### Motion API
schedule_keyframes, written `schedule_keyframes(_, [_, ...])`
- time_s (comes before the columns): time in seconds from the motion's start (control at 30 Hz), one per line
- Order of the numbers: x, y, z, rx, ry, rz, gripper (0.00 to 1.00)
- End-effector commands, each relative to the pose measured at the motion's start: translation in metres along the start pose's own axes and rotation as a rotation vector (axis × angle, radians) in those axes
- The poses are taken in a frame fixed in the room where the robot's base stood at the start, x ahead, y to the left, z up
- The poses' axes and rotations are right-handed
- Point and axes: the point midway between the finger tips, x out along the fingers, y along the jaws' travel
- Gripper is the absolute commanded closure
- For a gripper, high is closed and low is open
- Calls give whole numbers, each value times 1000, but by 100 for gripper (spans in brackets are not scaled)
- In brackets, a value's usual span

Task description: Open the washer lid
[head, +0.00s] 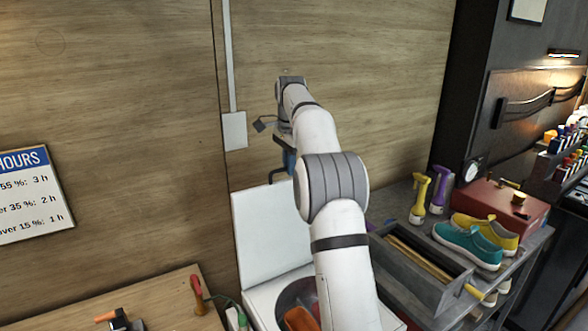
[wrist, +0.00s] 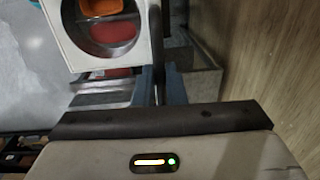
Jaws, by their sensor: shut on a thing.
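The white washer lid (head: 268,238) stands raised, close to upright, in front of the wood wall in the head view. The washer (head: 262,300) below it is open at the top. Its round drum shows orange and red items inside, also seen in the wrist view (wrist: 140,42). My gripper (head: 289,163) is at the lid's top edge, its blue fingers (wrist: 158,75) shut on a dark bar, which looks like the lid handle (wrist: 155,40). My arm covers the right part of the lid and washer in the head view.
Right of the washer, a grey bench holds an open drawer-like box (head: 420,268), yellow (head: 419,200) and purple (head: 440,190) spray bottles, a teal sneaker (head: 468,245) and a red box (head: 500,204). A wooden table (head: 150,300) with tools is at left. The wall stands close behind the lid.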

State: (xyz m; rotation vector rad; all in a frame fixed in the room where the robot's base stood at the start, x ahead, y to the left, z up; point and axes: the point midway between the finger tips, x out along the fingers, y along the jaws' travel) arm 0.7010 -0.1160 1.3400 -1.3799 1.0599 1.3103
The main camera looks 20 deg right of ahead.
Motion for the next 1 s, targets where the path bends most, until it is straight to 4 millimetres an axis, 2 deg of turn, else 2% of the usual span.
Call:
schedule_keyframes(0.03, [12,-2,1,-2,-8,19,100])
schedule_keyframes(0.53, [12,-5,1,-2,-8,21,100])
schedule_keyframes(0.57, [12,-5,1,-2,-8,21,89])
schedule_keyframes(0.8, [8,-5,0,-1,-5,14,69])
schedule_keyframes(1.0, [6,-5,0,0,-4,11,68])
